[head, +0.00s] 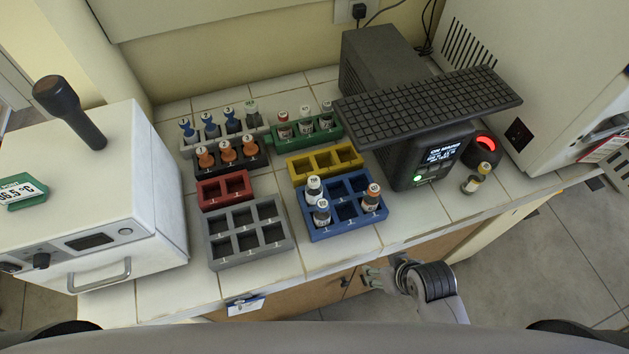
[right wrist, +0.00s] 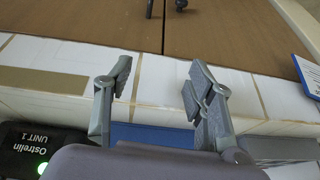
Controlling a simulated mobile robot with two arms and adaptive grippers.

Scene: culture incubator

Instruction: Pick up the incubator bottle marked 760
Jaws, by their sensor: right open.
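Three small bottles stand in the blue rack (head: 345,228): a white-capped one (head: 314,188), one with a grey-blue cap (head: 321,212) and an orange-capped one (head: 372,198). A yellow-capped bottle (head: 475,180) stands on the counter right of the black device. The labels are too small to tell which bottle reads 760. My right gripper (head: 374,278) is open and empty, in front of the counter edge, below the blue rack in the head view. In the right wrist view its two fingers (right wrist: 160,86) are apart with nothing between them. My left gripper is not in view.
Grey (head: 250,255), red (head: 210,196), yellow (head: 300,172) and green (head: 330,138) racks stand nearby. A white incubator box (head: 80,190) is at left.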

